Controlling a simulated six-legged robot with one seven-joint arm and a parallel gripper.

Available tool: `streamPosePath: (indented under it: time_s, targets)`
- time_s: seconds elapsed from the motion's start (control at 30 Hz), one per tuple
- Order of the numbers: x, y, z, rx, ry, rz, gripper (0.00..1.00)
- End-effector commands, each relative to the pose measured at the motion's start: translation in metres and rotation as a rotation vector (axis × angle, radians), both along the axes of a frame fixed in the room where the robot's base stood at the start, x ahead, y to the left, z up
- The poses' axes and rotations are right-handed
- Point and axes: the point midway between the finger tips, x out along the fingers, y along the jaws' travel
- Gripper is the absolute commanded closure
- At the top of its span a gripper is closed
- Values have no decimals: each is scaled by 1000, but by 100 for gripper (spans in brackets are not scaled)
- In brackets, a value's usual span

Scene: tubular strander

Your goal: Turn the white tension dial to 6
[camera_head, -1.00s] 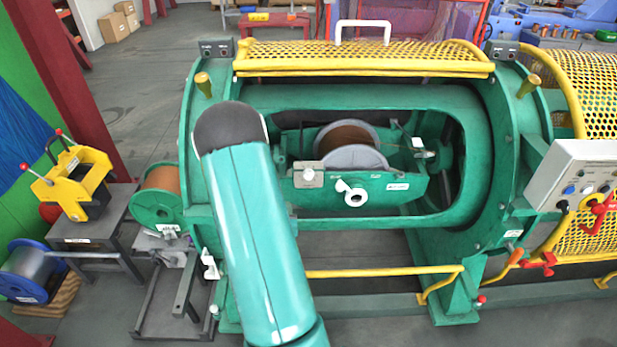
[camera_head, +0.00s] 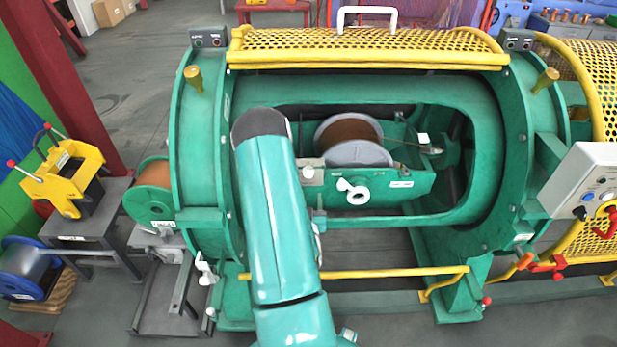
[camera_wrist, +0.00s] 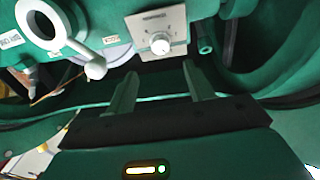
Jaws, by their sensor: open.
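The white tension dial (camera_wrist: 160,43) is a small round knob on a pale grey plate (camera_wrist: 173,22) with dark lettering. Its setting is too small to read. In the head view the dial (camera_head: 308,173) sits on the front of the green cradle (camera_head: 385,187), just right of my arm. My gripper (camera_wrist: 160,70) is open and empty in the wrist view. Its two green fingers point toward the dial, apart from each other, with the knob beyond the gap between their tips. My arm hides the gripper in the head view.
A white crank handle (camera_head: 354,191) stands close beside the dial; it also shows in the wrist view (camera_wrist: 90,66). A copper-wound spool (camera_head: 352,140) sits in the cradle. The green frame rim (camera_head: 420,217) and yellow rail (camera_head: 390,272) run below the opening.

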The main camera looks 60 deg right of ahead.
Motion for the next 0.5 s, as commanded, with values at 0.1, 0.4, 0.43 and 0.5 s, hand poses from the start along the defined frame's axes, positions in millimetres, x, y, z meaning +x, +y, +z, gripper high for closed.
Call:
streamPosePath:
  time_s: [0.1, 0.4, 0.43, 0.5]
  targets:
    - [10, -23, 1, -2, -2, -1, 47]
    - [34, -75, 1, -1, -2, -1, 47]
    - [36, -79, 1, -1, -1, -1, 47]
    - [40, -87, 0, -1, -1, -1, 47]
